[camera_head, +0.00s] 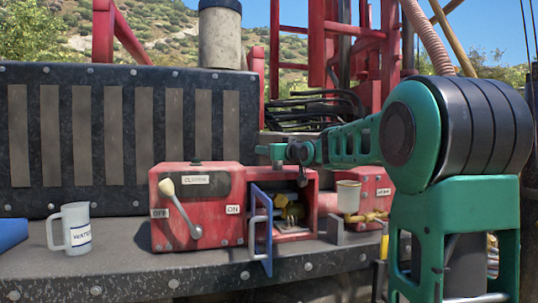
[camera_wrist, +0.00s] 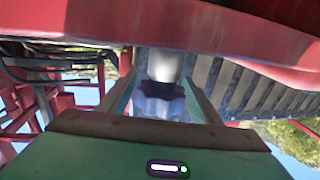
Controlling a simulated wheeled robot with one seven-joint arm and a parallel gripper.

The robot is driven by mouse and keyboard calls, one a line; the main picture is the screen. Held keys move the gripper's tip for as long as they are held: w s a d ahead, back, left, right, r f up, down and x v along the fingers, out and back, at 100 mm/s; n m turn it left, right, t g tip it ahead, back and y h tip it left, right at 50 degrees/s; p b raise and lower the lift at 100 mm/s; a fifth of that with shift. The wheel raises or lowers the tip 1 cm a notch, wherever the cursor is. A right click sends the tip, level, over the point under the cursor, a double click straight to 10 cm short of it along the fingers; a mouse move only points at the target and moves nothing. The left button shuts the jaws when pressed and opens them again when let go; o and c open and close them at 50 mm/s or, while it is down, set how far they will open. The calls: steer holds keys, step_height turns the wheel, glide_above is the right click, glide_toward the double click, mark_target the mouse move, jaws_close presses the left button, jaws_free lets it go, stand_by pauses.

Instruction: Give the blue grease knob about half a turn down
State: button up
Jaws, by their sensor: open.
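My gripper (camera_head: 275,153) reaches in from the right, in front of and above the compartment. In the wrist view my gripper (camera_wrist: 160,95) shows two fingers apart with nothing clearly held.
A red box with a lever (camera_head: 180,208) and OFF and ON labels stands left of the door. A white mug (camera_head: 74,232) and a blue object (camera_head: 12,233) sit on the ledge farther left. A dark slatted panel (camera_head: 63,80) rises behind.

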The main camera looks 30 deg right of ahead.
steer(key=s+a, duration=0.1)
steer(key=s, duration=0.9)
steer(key=shift+s, duration=0.25)
steer(key=shift+a, duration=0.1)
